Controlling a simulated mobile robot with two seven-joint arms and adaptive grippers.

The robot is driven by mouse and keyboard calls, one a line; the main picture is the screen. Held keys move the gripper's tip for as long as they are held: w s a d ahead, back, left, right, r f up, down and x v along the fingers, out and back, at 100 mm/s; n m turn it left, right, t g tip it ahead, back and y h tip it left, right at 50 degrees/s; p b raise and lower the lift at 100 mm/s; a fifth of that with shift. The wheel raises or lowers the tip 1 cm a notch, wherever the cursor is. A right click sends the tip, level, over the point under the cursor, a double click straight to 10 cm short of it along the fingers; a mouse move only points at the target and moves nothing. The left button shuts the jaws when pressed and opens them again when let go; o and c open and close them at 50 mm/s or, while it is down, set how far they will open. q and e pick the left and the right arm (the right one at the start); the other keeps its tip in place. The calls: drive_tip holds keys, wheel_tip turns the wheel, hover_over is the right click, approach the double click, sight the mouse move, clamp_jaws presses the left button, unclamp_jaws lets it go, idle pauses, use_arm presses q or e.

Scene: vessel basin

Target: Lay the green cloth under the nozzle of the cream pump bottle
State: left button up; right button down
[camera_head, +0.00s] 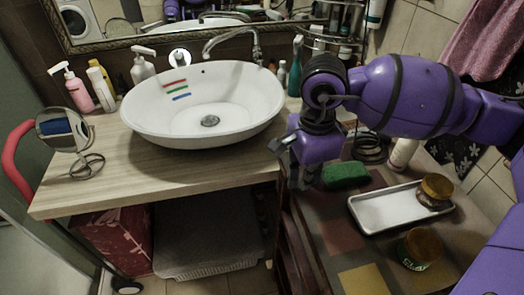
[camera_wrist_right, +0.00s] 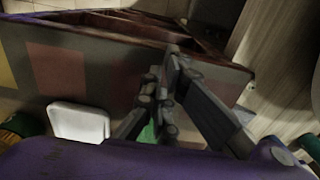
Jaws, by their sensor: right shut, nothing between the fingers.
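The green cloth (camera_head: 345,175) looks like a thick green pad. It lies on the low cabinet top at the right, just right of my right gripper (camera_head: 298,172). A bit of green (camera_wrist_right: 150,131) shows behind the fingers in the right wrist view. My right gripper (camera_wrist_right: 172,75) is shut and empty, pointing down near the cabinet's left edge, apart from the cloth. The cream pump bottle (camera_head: 143,69) stands upright on the wooden counter behind the basin's left side. My left gripper is not in view.
The white basin (camera_head: 150,125) fills much of the counter (camera_head: 75,192). A pink pump bottle (camera_head: 78,92) and round mirror (camera_head: 62,130) stand left. A metal tray (camera_head: 375,212) with a jar (camera_head: 434,190) and another jar (camera_head: 420,248) are on the cabinet. A tall green bottle (camera_head: 295,68) stands behind.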

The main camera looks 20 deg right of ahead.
drive_tip(key=shift+d, duration=0.35)
